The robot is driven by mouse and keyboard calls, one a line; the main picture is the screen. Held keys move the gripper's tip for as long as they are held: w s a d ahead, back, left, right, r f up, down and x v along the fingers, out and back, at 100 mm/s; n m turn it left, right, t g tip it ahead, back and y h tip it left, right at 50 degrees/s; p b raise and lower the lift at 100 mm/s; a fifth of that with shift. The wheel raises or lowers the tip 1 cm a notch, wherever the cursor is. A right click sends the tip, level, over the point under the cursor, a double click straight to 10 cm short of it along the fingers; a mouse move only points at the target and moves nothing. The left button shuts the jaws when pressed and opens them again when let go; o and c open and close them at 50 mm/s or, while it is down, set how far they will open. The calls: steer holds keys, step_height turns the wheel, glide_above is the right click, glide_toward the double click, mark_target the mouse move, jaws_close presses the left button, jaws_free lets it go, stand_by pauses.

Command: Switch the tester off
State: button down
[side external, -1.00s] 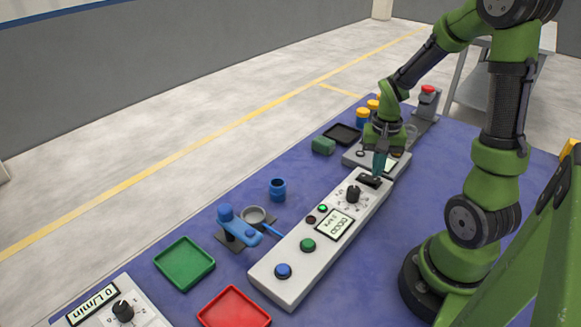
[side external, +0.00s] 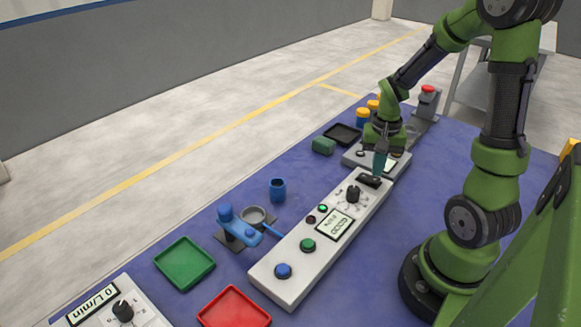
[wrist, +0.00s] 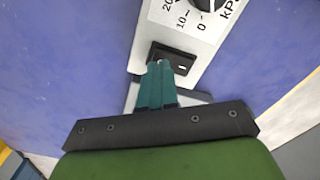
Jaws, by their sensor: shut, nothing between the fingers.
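The tester is a long white box (side external: 268,262) with a display (side external: 334,228), a dial (side external: 353,194), a green button (side external: 308,245) and a blue button (side external: 283,271). A small green lamp (side external: 323,209) on it is lit, beside a dark red one. Its black rocker switch (side external: 369,181) is at the far end; in the wrist view the switch (wrist: 182,67) shows a white mark on its right part. My gripper (side external: 379,172) is shut and empty, pointing down with teal fingertips (wrist: 160,66) at the switch. They overlap its near edge; I cannot tell whether they touch.
An L/min unit (side external: 146,318) is in front. A red button post (side external: 428,92) stands behind.

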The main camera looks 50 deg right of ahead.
mark_target(375, 179)
steer(key=shift+f, duration=1)
stand_by(0.3)
steer(key=shift+r, duration=3.55)
steer(key=a+r+n+t+y, duration=0.1)
steer(key=a+r+n+t, duration=0.2)
steer(key=a+r, duration=0.3)
steer(key=a+r+n+t+y, duration=0.1)
steer(key=a+r+n+t, duration=0.3)
steer(key=a, duration=0.9)
step_height(375, 179, up, 3)
steer(key=shift+s+a+f+n, duration=0.15)
steer(key=shift+s+a+n, duration=0.2)
steer(key=shift+s+n, duration=0.15)
